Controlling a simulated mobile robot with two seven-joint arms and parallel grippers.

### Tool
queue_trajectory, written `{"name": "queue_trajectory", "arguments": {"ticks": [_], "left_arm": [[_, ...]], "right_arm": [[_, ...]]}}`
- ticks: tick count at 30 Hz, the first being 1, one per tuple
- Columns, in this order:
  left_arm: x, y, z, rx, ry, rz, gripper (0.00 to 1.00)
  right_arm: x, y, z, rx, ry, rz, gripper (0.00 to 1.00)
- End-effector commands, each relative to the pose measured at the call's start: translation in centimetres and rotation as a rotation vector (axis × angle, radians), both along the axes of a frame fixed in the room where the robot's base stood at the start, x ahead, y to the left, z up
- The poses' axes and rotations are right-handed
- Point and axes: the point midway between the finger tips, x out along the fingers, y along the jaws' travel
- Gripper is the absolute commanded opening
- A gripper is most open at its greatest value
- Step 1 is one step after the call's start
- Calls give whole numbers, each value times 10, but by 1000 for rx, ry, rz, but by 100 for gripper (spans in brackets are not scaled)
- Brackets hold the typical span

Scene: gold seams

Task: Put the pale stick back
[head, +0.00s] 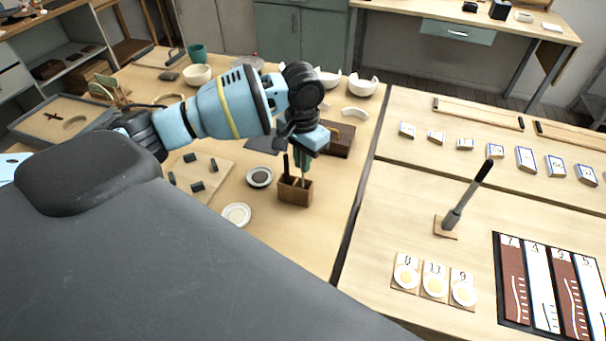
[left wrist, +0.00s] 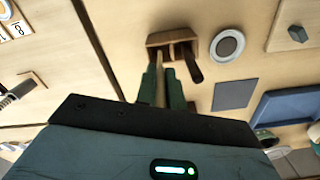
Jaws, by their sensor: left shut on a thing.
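My left gripper (head: 302,165) is shut on the pale stick (head: 303,176), just above a small wooden holder (head: 295,193) on the left table. In the left wrist view the stick (left wrist: 160,88) shows between the green fingers (left wrist: 163,92) and its far end meets the wooden holder (left wrist: 157,40) in the picture. I cannot tell whether that end is inside a slot or only over it. A dark stick (head: 286,168) stands in the holder beside it; it also shows in the left wrist view (left wrist: 192,66). My right gripper is not in view.
A dark-centred dish (head: 259,177), a pale dish (head: 237,215) and a board with several dark pieces (head: 213,173) lie left of the holder. A brown box (head: 340,141) stands behind. A dark-handled tool (head: 463,203) stands upright on the right table. A seam separates the tables.

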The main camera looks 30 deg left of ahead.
Motion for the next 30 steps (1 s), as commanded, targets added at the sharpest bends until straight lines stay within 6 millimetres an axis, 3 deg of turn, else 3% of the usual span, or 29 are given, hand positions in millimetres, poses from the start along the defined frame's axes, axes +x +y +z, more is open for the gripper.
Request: {"name": "queue_trajectory", "arguments": {"ticks": [4,12,26,27,30], "left_arm": [[0,0,-8,1,3,1,0],[0,0,-46,1,1,0,0],[0,0,-52,0,-1,0,0],[0,0,-52,0,-2,0,13],[0,0,-52,0,-1,0,19]], "right_arm": [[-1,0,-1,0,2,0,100],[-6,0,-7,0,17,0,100],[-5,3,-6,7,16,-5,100],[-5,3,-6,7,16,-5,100],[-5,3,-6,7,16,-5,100]]}}
